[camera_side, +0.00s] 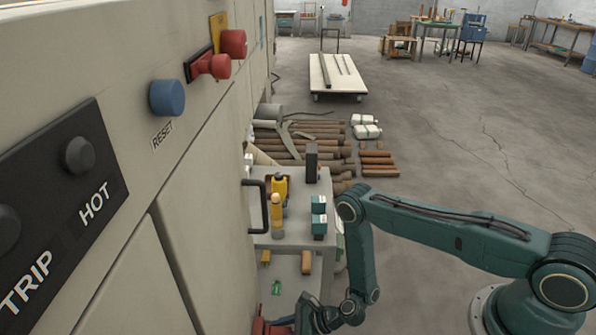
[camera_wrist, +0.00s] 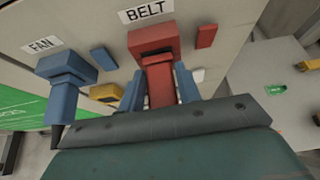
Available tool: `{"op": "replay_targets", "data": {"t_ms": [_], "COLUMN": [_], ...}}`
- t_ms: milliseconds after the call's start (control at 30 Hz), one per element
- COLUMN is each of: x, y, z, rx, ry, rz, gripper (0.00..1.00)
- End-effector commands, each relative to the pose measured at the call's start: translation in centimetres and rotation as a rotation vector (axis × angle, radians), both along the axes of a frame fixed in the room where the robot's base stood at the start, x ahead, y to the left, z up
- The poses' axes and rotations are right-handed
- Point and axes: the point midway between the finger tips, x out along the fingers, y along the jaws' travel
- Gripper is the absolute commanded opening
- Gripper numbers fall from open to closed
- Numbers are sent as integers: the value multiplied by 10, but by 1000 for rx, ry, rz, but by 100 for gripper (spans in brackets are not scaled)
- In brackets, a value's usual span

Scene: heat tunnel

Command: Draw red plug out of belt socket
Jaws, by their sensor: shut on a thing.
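In the wrist view the red plug (camera_wrist: 160,84) sits at the red belt socket (camera_wrist: 150,38) under the BELT label, on a pale panel. The plug meets the socket with no clear gap showing, but its depth inside is hidden. My gripper (camera_wrist: 160,90) is shut on the plug, with a blue finger on each side of it. In the side view my gripper (camera_side: 291,320) is low beside the panel, and red parts (camera_side: 265,326) show just left of it, partly cut off by the bottom edge.
A blue plug (camera_wrist: 66,74) stands at the FAN label, left of my gripper. A yellow part (camera_wrist: 104,92) lies between. In the side view a bench (camera_side: 285,238) with a yellow tool (camera_side: 278,205) and teal boxes (camera_side: 319,216) stands beyond my gripper. Open floor lies to the right.

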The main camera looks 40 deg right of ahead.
Motion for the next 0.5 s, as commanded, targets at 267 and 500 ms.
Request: {"op": "replay_targets", "data": {"t_ms": [267,500], "x": [-6,-11], "y": [-6,-11], "z": [-1,0], "rx": [0,-1], "ry": [3,2], "rz": [-2,-2], "gripper": [6,6]}}
